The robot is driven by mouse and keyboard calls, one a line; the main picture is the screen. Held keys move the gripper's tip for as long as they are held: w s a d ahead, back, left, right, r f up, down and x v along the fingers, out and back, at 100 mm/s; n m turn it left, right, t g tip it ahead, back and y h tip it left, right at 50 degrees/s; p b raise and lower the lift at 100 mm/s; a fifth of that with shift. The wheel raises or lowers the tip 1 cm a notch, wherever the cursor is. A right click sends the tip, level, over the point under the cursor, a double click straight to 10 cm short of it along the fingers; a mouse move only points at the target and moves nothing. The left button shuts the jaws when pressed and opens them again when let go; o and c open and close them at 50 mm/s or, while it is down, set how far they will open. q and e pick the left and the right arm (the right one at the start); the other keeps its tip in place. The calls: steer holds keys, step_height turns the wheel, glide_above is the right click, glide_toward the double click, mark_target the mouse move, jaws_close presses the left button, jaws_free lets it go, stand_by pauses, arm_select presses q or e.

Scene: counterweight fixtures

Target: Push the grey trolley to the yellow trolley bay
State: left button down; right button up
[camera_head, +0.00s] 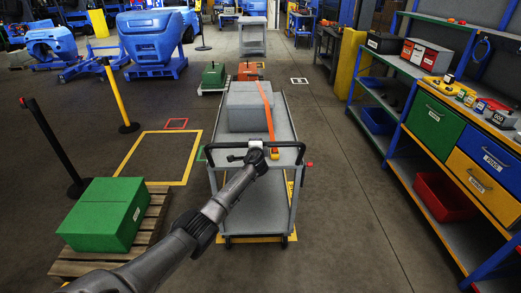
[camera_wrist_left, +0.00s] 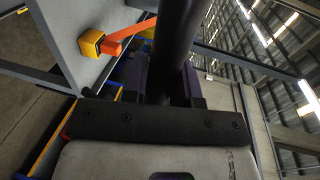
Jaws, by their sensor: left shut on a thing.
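The grey trolley (camera_head: 284,124) stands in the middle of the head view, its dark push handle toward me. A grey block (camera_head: 248,108) with an orange strap (camera_head: 266,98) rests on its upper deck. My left gripper (camera_head: 256,150) is shut on the handle, left of its right end. In the left wrist view its fingers (camera_wrist_left: 172,86) sit on both sides of the dark handle bar (camera_wrist_left: 176,40). A yellow floor outline (camera_head: 158,184) encloses bare floor left of the trolley. Yellow marking (camera_head: 262,239) also shows under the trolley. My right gripper is not in view.
A green box (camera_head: 103,213) on a wooden pallet (camera_head: 152,225) stands at the near left. Black (camera_head: 50,145) and yellow (camera_head: 118,95) posts stand left. Green (camera_head: 213,76) and orange (camera_head: 248,71) loads stand ahead. Shelving (camera_head: 392,160) lines the right; floor between is clear.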

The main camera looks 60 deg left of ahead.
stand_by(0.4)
arm_select(q)
steer(key=c, duration=0.9)
jaws_free()
steer(key=shift+a, duration=0.1)
steer(key=shift+s+d+r+p, duration=0.25)
steer(key=shift+d+p, duration=0.25)
steer(key=shift+d, duration=0.05)
steer(key=p+v, duration=0.3)
steer(key=v, duration=0.9)
steer(key=shift+s+d, duration=0.15)
steer(key=shift+s, duration=0.1)
